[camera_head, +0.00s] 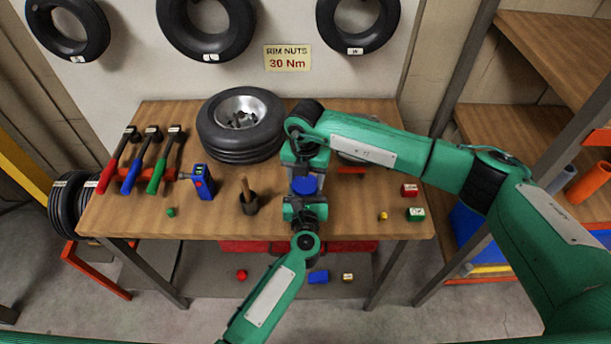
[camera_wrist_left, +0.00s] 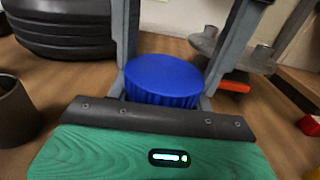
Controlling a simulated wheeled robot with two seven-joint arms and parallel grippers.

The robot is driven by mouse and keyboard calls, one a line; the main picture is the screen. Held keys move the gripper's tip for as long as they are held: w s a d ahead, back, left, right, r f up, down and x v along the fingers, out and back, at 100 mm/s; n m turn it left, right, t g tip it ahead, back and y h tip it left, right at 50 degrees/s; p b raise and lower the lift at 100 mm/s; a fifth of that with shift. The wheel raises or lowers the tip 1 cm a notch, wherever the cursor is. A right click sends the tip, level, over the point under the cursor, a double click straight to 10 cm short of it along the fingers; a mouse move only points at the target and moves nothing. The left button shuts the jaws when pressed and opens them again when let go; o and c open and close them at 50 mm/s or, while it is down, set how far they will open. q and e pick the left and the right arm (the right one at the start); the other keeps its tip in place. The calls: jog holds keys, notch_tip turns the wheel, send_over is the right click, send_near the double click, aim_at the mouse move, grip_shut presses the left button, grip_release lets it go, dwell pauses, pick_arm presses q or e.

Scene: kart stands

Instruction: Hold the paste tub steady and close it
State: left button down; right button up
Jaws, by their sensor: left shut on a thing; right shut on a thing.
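A blue round lid with a ribbed side (camera_head: 305,185) shows between my grippers near the middle of the bench. It also shows in the left wrist view (camera_wrist_left: 163,80), with a grey finger down each side of it. My right gripper (camera_head: 304,178) reaches down from above and is shut on the lid. My left gripper (camera_head: 305,196) comes in from the front, below the lid, and is shut on the paste tub. The tub is hidden under the lid and behind the left gripper's body. How tightly the lid sits on the tub cannot be seen.
A wheel (camera_head: 210,140) lies behind on the wooden bench (camera_head: 330,220). To the left are several hammers (camera_head: 130,160), a blue device (camera_head: 203,182) and a dark cup with a wooden handle (camera_head: 250,203). Small red (camera_head: 409,190) and green (camera_head: 415,214) boxes sit at right.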

jog(key=m, duration=0.6)
jog(key=shift+d, duration=0.1)
jog(key=o, duration=0.9)
jog(key=shift+s, duration=0.1)
jog(key=shift+o, duration=0.2)
jog(key=shift+r, duration=0.1)
jog(key=shift+r, duration=2.2)
jog(key=o, duration=0.4)
jog(key=shift+r, duration=0.1)
notch_tip(320, 180, up, 12)
jog(key=shift+f, duration=0.1)
